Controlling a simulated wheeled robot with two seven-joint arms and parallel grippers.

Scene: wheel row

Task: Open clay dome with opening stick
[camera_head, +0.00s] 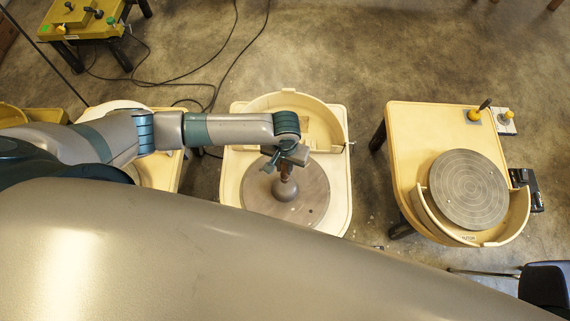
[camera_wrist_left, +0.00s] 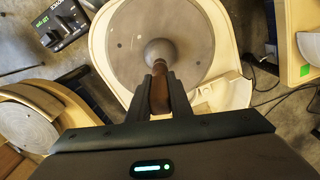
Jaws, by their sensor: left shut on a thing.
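The clay dome (camera_head: 286,191) is a small grey-brown mound on the round wheel head (camera_head: 313,196) of the middle pottery wheel. It also shows in the left wrist view (camera_wrist_left: 157,48), just beyond my fingertips. My left gripper (camera_head: 290,160) is above the dome, shut on the opening stick (camera_head: 286,172). In the wrist view the stick's brown handle (camera_wrist_left: 160,97) lies between the two dark fingers. The stick's lower end points at the dome; its tip is hidden, so I cannot tell how far it touches or enters the clay. My right gripper is not in view.
The cream splash pan (camera_head: 332,128) curves behind the wheel head. Another wheel (camera_head: 468,188) stands to the right, with a yellow-handled tool (camera_head: 474,115) on its table. A further wheel table (camera_head: 166,178) is partly hidden behind my left arm. Black cables (camera_head: 212,85) lie on the floor.

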